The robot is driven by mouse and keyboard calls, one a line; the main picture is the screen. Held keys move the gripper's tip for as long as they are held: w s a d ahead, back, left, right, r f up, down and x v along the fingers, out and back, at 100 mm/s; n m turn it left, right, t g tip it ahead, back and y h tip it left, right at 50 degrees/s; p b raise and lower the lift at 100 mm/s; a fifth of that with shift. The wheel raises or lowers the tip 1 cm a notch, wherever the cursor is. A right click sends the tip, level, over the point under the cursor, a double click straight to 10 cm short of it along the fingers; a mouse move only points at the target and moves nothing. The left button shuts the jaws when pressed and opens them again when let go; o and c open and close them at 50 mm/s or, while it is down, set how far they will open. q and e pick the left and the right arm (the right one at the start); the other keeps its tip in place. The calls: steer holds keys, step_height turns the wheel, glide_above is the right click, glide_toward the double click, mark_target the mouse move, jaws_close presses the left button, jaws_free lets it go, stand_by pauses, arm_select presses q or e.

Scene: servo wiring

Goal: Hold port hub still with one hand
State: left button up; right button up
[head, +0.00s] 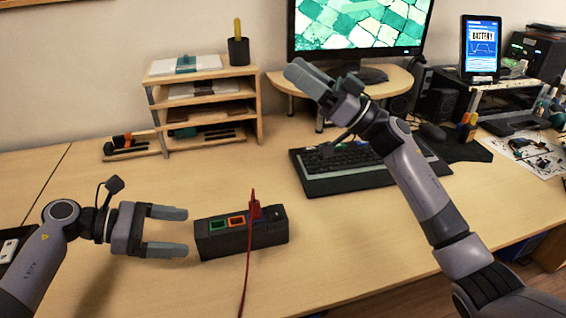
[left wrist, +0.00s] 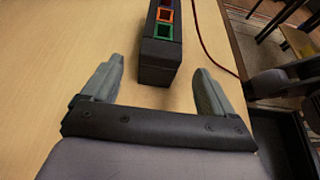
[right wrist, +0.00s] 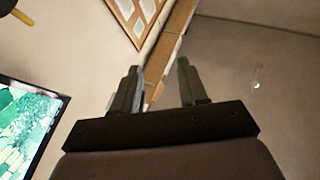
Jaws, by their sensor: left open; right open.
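My right gripper (head: 305,80) is open and raised in front of the monitor, away from the hub. The right wrist view shows its fingers (right wrist: 158,75) empty.
A keyboard (head: 340,170) lies behind the hub to the right. A wooden shelf (head: 205,105) stands at the back left, near the monitor (head: 292,35). The red cable runs over the hub's front to the desk's near side. The desk (head: 340,235) right of the hub is clear.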

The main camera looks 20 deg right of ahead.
mark_target(209, 234)
steer(key=s+a+f+n+g+h, duration=0.2)
steer(key=a+f+n+g, duration=0.15)
steer(key=a+g, duration=0.25)
steer(key=s+a+f+n+g+h, duration=0.2)
steer(key=a+n+g, duration=0.2)
steer(key=a+g, duration=0.1)
arm_select(q)
steer(key=shift+d+f, duration=0.1)
steer(key=shift+d, duration=0.2)
steer(key=x, duration=0.6)
steer(key=shift+d+f, duration=0.15)
steer(key=shift+d, duration=0.05)
arm_select(e)
steer(key=d+f+g+h, duration=0.1)
steer(key=d+f+h, duration=0.5)
steer(key=f+h, duration=0.3)
steer(key=shift+s+g+h, duration=0.25)
steer(key=shift+g+h, duration=0.15)
steer(key=shift+h, duration=0.5)
steer(key=shift+f, duration=0.1)
